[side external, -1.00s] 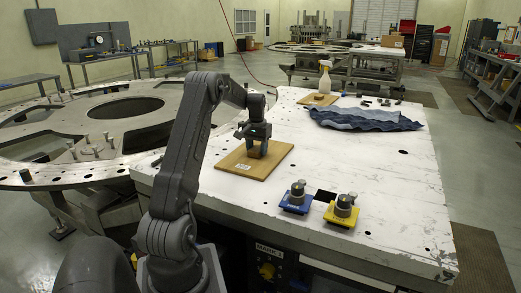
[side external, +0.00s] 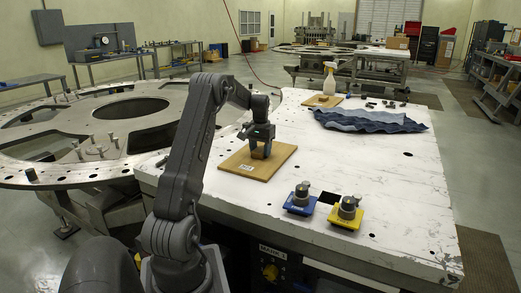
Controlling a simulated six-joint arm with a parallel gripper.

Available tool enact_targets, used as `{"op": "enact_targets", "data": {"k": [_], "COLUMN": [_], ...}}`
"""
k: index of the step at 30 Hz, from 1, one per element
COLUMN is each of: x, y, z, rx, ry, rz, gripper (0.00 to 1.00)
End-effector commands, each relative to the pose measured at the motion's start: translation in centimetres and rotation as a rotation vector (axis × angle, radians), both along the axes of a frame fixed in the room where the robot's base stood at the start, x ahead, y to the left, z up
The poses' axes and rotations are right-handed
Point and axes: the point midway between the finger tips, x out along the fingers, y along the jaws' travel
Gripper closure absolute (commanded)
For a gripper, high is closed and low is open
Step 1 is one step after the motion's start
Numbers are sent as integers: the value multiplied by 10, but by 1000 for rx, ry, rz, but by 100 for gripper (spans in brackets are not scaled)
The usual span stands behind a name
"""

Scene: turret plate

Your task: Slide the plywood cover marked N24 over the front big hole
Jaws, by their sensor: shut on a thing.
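The plywood cover (side external: 277,163) lies flat on the white table top, left of its middle. A small white label (side external: 247,167) with dark marks is at its front left; the marks are too small to read. My gripper (side external: 261,154) points down over the cover's middle and is shut on a small upright block or handle there, mostly hidden by the fingers. A dark square hole (side external: 329,198) opens in the table near the front edge, right of and apart from the cover. I cannot tell whether another big hole lies under the cover.
A blue block (side external: 299,206) and a yellow block (side external: 346,218), each with a metal knob, stand by the dark hole. A crumpled blue cloth (side external: 370,121) lies behind. Another wooden board (side external: 323,101) with a spray bottle (side external: 330,80) stands at the back. The table's right side is clear.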

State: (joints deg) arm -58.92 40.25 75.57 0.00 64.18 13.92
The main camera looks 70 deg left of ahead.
Motion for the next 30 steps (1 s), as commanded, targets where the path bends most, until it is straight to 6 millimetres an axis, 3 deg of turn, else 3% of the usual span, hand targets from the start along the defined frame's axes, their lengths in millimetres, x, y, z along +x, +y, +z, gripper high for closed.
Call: {"op": "enact_targets", "data": {"k": [1,2,10,15,20,30], "x": [0,0,0,0,0,0], "y": [0,0,0,0,0,0], "z": [1,1,0,0,-1,7], "rx": [2,2,1,0,-1,1], "ry": [-2,-2,-1,0,1,-1], "rz": [0,0,0,0,0,0], "gripper": [70,49,23,21,9,9]}}
